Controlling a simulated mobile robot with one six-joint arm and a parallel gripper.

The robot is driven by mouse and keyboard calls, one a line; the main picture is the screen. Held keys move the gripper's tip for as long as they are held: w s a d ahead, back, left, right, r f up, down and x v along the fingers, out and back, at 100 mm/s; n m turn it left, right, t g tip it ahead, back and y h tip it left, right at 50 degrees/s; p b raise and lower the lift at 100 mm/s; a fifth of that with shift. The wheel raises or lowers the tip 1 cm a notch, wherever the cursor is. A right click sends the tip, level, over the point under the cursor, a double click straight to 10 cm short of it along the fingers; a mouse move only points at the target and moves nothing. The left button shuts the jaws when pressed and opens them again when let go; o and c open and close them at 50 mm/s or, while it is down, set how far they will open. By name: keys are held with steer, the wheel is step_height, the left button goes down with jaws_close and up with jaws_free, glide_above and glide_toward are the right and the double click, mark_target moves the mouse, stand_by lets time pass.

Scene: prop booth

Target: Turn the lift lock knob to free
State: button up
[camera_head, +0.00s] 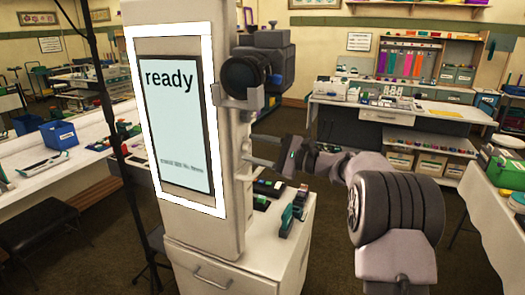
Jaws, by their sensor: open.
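My gripper (287,158) is to the right of the tall white booth column (233,190), at about the height of the screen's lower half. Its jaws are small and dark in this view and point left toward the column's side face; they are open. A pale bar (259,162) sticks out from the column's side close to the gripper tips; I cannot tell whether they touch. I cannot make out the lift lock knob or its markings. The screen (178,125) on the column's front reads "ready" in a white lit frame.
A dark camera (245,75) on a bracket juts from the column above my gripper. Small dark and green items (291,210) lie on the white cabinet (255,250) below. A black stand pole (112,130) is left of the column.

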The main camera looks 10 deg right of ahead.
steer(key=p+v, duration=0.2)
steer(key=v, duration=1.5)
steer(key=shift+f+p, duration=0.15)
steer(key=shift+p, duration=0.15)
steer(key=shift+s+d, duration=0.1)
steer(key=s+a+n+g+h, duration=0.25)
steer(key=s+a, duration=0.35)
steer(key=a, duration=0.3)
steer(key=s+a+n+g+h, duration=0.2)
steer(key=s+a+n+g, duration=0.15)
steer(key=s+a, duration=0.45)
steer(key=s+f+n+h, duration=0.2)
steer(key=s+f+h, duration=0.1)
steer(key=s, duration=0.6)
steer(key=s+f+n+t+h, duration=0.1)
steer(key=s+f+n+h, duration=0.2)
steer(key=s, duration=0.7)
steer(key=shift+a+f+n+h+b, duration=0.35)
steer(key=shift+f+h, duration=0.3)
steer(key=shift+h, duration=0.5)
